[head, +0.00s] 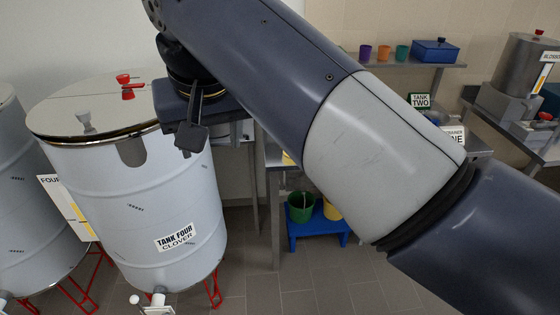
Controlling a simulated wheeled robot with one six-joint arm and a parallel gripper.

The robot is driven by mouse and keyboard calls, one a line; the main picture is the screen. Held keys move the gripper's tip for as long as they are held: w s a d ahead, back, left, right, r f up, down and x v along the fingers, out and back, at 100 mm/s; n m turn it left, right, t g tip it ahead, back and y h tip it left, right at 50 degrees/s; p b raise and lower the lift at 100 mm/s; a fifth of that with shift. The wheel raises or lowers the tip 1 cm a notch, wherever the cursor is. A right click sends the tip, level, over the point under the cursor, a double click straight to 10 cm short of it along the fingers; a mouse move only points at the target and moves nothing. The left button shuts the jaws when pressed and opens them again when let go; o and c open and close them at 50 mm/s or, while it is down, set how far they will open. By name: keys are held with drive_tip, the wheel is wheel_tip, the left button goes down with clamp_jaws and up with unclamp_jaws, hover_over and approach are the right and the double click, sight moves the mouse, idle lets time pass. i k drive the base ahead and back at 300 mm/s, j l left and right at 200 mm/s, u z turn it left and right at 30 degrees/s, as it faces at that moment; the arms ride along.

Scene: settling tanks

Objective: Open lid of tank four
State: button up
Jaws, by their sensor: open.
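Tank four (175,195) is a pale grey drum at the left, with a white label (176,238) reading "TANK FOUR CLOVER". Its shiny metal lid (62,112) lies flat on top, inside a bright rim. A red handle or knob (128,92) stands on the lid towards the back, and a small grey fitting (85,122) stands nearer the front. My gripper (192,138) hangs at the tank's right upper edge, right of the red handle, and appears apart from it. It is open with nothing seen in it. My arm hides the lid's right edge.
Another drum (22,200) stands close at the left, with a sign (66,208) between. A blue stool (318,228) holds a green bucket (300,207) and a yellow one. Metal benches stand behind and at the right. The tiled floor in front of the stool is clear.

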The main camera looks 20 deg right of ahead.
sight(92, 114)
drive_tip(key=k+l, duration=0.15)
drive_tip(key=i+j+u, duration=0.15)
drive_tip(key=i+j, duration=0.5)
drive_tip(key=i+j+u, duration=0.1)
drive_tip(key=i+j, duration=0.45)
drive_tip(key=i, duration=0.25)
